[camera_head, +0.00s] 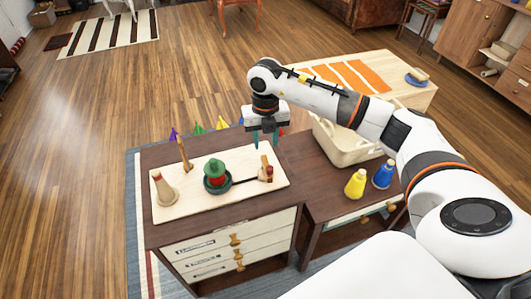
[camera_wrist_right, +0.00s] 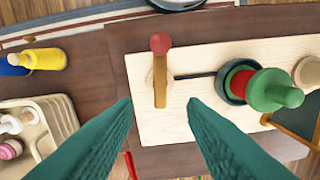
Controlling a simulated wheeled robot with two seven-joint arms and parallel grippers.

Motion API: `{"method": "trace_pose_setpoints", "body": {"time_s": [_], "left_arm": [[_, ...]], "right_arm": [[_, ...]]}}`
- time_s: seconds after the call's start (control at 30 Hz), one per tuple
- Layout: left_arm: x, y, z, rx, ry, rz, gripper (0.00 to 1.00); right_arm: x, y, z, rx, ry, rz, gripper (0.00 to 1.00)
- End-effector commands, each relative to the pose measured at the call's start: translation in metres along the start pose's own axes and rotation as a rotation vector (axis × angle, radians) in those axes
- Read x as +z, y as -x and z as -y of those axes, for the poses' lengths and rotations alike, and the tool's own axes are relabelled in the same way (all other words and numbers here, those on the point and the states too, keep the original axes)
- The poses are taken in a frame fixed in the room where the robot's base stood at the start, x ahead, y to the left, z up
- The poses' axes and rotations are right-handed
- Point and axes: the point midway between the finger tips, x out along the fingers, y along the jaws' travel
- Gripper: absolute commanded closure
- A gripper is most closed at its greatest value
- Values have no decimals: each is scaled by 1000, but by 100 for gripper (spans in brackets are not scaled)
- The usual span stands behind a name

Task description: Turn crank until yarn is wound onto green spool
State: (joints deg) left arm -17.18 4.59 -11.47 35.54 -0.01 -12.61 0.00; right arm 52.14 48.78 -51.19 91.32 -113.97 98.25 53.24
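The wooden crank (camera_head: 265,171) with a red knob stands at the right end of a pale board (camera_head: 205,206); it also shows in the wrist view (camera_wrist_right: 160,78). The green spool (camera_head: 214,168) sits mid-board above red yarn (camera_head: 217,181), in a dark green round base. In the wrist view, the spool (camera_wrist_right: 282,96) is right of the crank, with a dark bar between them. My right gripper (camera_head: 265,141) points down above the crank's end of the board. Its teal fingers (camera_wrist_right: 158,102) are apart and empty. My left gripper is out of view.

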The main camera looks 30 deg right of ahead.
Motion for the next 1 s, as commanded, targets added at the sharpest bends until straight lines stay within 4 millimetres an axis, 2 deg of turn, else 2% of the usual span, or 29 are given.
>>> {"method": "trace_pose_setpoints", "body": {"time_s": [0.1,0.3,0.87,0.97,1.0], "left_arm": [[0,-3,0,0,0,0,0],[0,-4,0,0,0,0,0],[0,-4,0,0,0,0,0],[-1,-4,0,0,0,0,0],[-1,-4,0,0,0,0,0]], "right_arm": [[-1,20,0,-2,0,-4,62],[0,35,0,0,0,-2,62],[0,36,2,-6,3,1,62],[7,29,18,-67,38,10,62],[13,24,32,-121,65,17,62]]}}
